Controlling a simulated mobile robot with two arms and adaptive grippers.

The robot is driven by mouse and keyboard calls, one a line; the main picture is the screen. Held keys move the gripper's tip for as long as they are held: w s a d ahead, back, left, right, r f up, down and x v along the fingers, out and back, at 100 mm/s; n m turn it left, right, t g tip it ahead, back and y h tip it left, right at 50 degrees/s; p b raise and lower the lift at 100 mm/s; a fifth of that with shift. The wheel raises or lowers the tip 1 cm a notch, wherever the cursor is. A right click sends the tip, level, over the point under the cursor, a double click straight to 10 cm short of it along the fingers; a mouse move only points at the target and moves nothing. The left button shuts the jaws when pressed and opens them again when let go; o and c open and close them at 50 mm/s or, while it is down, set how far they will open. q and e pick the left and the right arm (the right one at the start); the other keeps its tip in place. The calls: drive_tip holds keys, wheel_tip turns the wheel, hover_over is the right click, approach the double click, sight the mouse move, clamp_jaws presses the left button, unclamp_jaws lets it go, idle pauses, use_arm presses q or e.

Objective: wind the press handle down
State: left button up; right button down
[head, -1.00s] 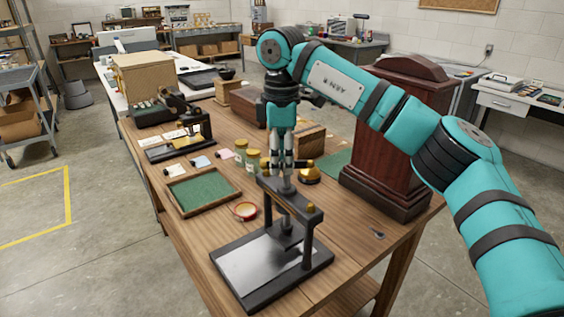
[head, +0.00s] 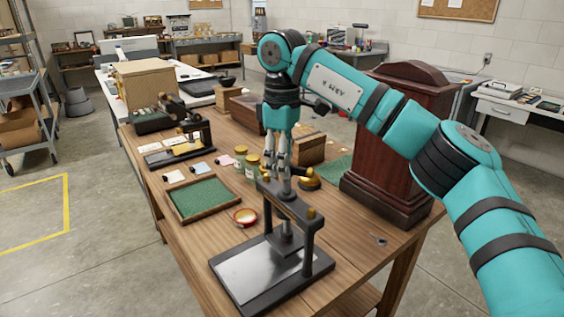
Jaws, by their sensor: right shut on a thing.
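The press (head: 300,258) stands at the front of the wooden table. It has a black frame with two posts, a crossbar and a flat base with a pale metal plate (head: 262,270). Its handle (head: 266,170) sits above the crossbar on a vertical screw, with a brass knob showing left of my fingers. My right gripper (head: 284,172) points straight down from above and is shut on the handle's middle. The fingers hide part of the handle and the upper screw. The dark pressing block under the crossbar is partly hidden by the frame. My left gripper is not in view.
A green-lined tray (head: 198,200) and a small red-rimmed dish (head: 245,217) lie left of the press. Jars (head: 251,167) stand behind it. A tall dark wooden case (head: 392,140) stands close on the right, under my right arm. A small metal item (head: 378,239) lies on bare tabletop.

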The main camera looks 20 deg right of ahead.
drive_tip(key=shift+r, duration=0.15)
drive_tip(key=c, duration=1.3)
unclamp_jaws()
wheel_tip(320, 180, up, 12)
drive_tip(key=shift+f, duration=0.1)
